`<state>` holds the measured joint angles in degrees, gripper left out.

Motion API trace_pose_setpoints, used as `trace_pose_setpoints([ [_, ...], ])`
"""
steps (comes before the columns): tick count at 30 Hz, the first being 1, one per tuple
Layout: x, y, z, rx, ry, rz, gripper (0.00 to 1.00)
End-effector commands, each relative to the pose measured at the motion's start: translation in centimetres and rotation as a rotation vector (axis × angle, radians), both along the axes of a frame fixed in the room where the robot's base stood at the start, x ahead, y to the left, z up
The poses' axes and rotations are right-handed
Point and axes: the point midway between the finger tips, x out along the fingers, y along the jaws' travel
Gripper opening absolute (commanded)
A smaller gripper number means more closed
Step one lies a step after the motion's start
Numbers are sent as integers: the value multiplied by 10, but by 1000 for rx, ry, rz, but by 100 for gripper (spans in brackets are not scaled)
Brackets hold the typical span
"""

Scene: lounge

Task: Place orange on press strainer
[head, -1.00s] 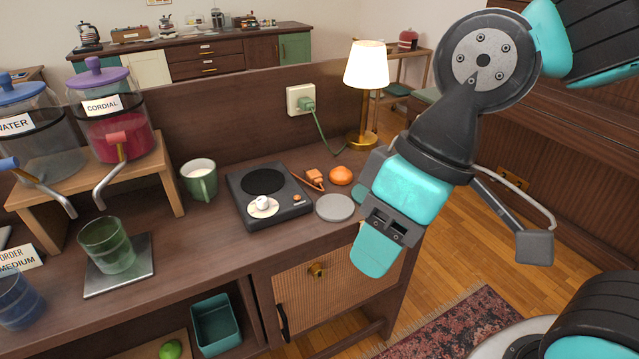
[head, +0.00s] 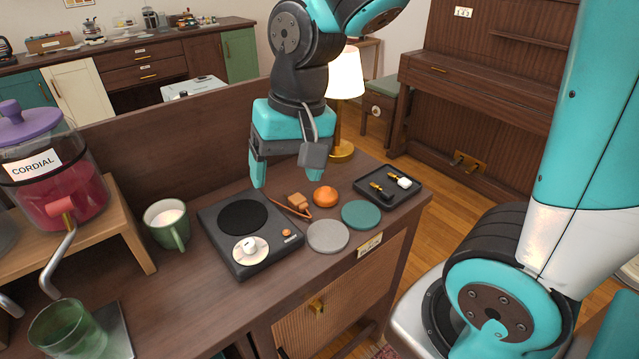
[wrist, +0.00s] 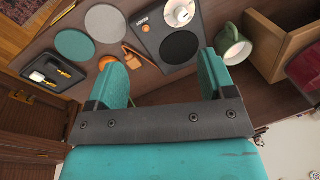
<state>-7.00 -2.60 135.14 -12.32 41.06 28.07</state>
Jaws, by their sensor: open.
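The orange (head: 325,195) sits on the wooden counter, right of a small orange-brown block with a cord. In the wrist view the orange (wrist: 106,62) is partly hidden by the left finger. My gripper (wrist: 162,78) is open and empty, above the counter behind and left of the orange. Its teal fingers point down in the head view. I cannot identify a press strainer for certain. A black device (head: 218,259) has a dark round plate and a small pale disc with a white knob (head: 249,247).
A grey disc (head: 328,237) and a teal disc (head: 361,215) lie in front of the orange. A black tray (head: 389,187) with small tools is at right. A green mug (head: 167,225) and cordial dispenser (head: 52,190) stand left. A lamp (head: 345,85) stands behind.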

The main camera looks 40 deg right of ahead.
Motion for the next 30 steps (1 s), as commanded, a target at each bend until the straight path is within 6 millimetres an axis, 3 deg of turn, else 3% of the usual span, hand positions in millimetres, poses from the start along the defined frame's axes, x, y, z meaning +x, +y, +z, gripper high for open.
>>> trace_pose_setpoints([
  [1, 26, -23, 3, -38, 34, -206, 76],
  [3, 56, -55, -2, -90, 62, -491, 76],
  [6, 84, -95, -10, -148, 78, -822, 76],
  [9, 97, -122, -17, -186, 80, -1032, 76],
  [14, 102, -137, -38, -205, 81, -1135, 76],
  [24, 103, -146, -114, -203, 82, -1132, 76],
  [30, 105, -149, -139, -200, 79, -1131, 76],
])
